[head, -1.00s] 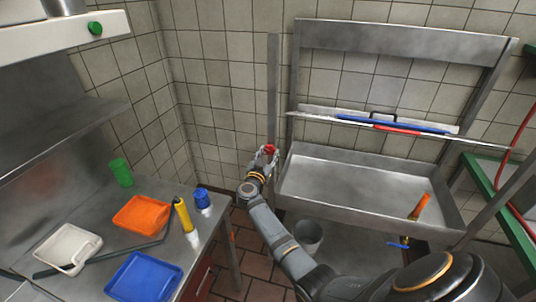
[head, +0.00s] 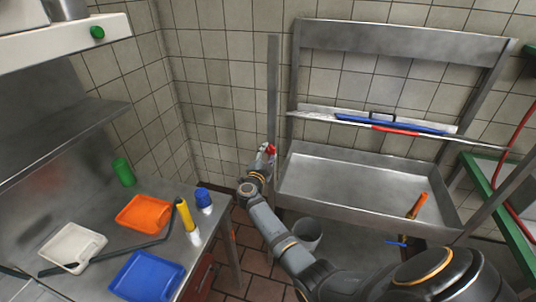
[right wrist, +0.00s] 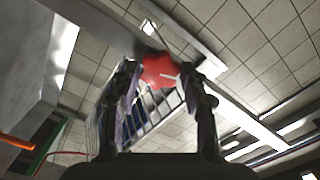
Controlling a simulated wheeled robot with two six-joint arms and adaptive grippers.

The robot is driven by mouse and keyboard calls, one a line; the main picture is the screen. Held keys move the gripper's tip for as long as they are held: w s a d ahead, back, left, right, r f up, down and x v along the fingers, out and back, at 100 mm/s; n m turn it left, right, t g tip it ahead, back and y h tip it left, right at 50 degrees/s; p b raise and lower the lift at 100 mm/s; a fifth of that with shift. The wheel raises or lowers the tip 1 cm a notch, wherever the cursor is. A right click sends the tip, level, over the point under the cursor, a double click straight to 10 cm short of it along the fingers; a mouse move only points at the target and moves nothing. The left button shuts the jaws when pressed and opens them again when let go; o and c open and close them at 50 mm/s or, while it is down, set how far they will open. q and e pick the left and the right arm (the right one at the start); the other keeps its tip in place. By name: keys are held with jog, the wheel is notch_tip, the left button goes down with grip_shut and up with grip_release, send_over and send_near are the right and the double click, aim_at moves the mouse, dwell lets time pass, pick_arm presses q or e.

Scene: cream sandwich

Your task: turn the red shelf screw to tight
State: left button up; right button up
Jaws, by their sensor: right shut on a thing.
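The red shelf screw (head: 271,149) is a small red knob by the grey upright post, left of the steel sink. In the right wrist view the red knob (right wrist: 160,70) has a lobed shape with a pale line on it and sits between the fingertips. My right gripper (head: 266,153) reaches up to it and is shut on it; the wrist view shows the two fingers (right wrist: 160,80) on either side of the knob. The post (head: 272,90) rises above the knob. My left gripper is out of view.
A steel sink (head: 360,213) with an orange-handled thing (head: 417,206) stands right of the post. A counter at left holds an orange tray (head: 144,228), a blue tray (head: 147,292), a white tray (head: 58,262) and bottles. A grey bucket (head: 306,226) stands under the sink.

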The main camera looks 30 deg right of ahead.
jog(key=m, duration=0.2)
jog(key=m+b, duration=0.1)
jog(key=m, duration=0.2)
jog(key=shift+f+m, duration=0.2)
jog(key=shift+m, duration=0.1)
jog(key=m+b, duration=0.3)
jog(key=m, duration=0.2)
jog(key=m+b, duration=0.3)
jog(key=m, duration=0.2)
jog(key=shift+f+m, duration=0.1)
jog(key=shift+m, duration=0.3)
jog(key=m+b, duration=0.3)
jog(key=shift+m+b, duration=0.85)
jog(key=shift+m, duration=0.35)
jog(key=shift+r, duration=0.2)
jog(key=o, duration=1.2)
jog(key=shift+c, duration=0.2)
jog(key=shift+r, duration=0.1)
